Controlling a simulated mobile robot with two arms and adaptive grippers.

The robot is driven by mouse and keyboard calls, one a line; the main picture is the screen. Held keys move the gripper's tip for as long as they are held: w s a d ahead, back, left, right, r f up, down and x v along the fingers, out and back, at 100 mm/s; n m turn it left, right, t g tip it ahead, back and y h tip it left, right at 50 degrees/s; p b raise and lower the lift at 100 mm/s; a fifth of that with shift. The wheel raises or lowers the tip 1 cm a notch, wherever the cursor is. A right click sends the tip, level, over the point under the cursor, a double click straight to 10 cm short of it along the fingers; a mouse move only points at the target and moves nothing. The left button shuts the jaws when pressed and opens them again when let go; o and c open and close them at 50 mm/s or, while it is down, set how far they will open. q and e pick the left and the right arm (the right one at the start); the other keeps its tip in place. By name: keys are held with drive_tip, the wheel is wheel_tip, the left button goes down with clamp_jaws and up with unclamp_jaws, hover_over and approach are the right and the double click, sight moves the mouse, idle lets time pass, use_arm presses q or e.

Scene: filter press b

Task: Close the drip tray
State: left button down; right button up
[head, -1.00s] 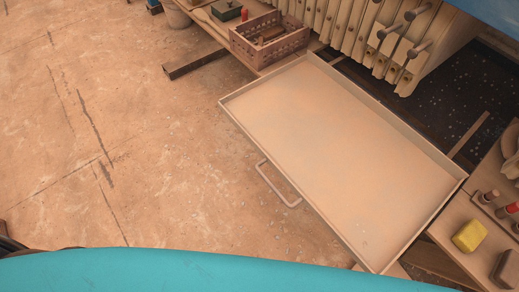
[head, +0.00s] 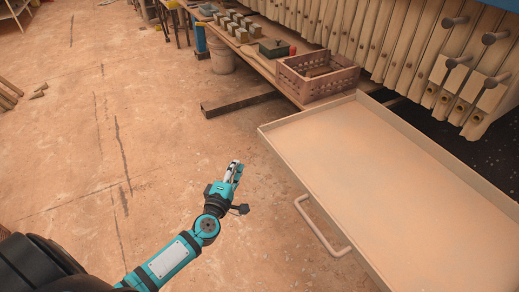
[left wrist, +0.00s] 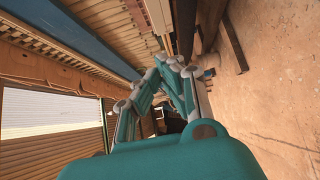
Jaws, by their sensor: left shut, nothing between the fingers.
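The drip tray (head: 400,190) is a wide, shallow, beige tray, pulled out from under the row of press plates in the head view. Its U-shaped handle (head: 318,230) is on the long side facing the open floor. My left gripper (head: 236,168) is left of the tray and its handle, apart from both, over bare floor. Its fingers are shut with nothing between them; they also show in the left wrist view (left wrist: 172,65). The near and right ends of the tray run out of the head view. My right gripper is not in view.
A brown crate (head: 318,78) stands on a low bench at the tray's far end. A dark beam (head: 242,104) juts over the floor there, with a bucket (head: 220,58) beyond. Press plates (head: 400,45) line the back. The floor at left is mostly clear.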

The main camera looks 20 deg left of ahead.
use_arm(q)
drive_tip(key=b, duration=0.1)
approach(261, 133)
drive_tip(key=w+a, duration=0.2)
drive_tip(key=a, duration=0.2)
drive_tip(key=w+d, duration=0.2)
drive_tip(key=w, duration=0.1)
drive_tip(key=shift+d+f, duration=0.15)
drive_tip(key=shift+d, duration=0.25)
drive_tip(key=shift+w, duration=0.1)
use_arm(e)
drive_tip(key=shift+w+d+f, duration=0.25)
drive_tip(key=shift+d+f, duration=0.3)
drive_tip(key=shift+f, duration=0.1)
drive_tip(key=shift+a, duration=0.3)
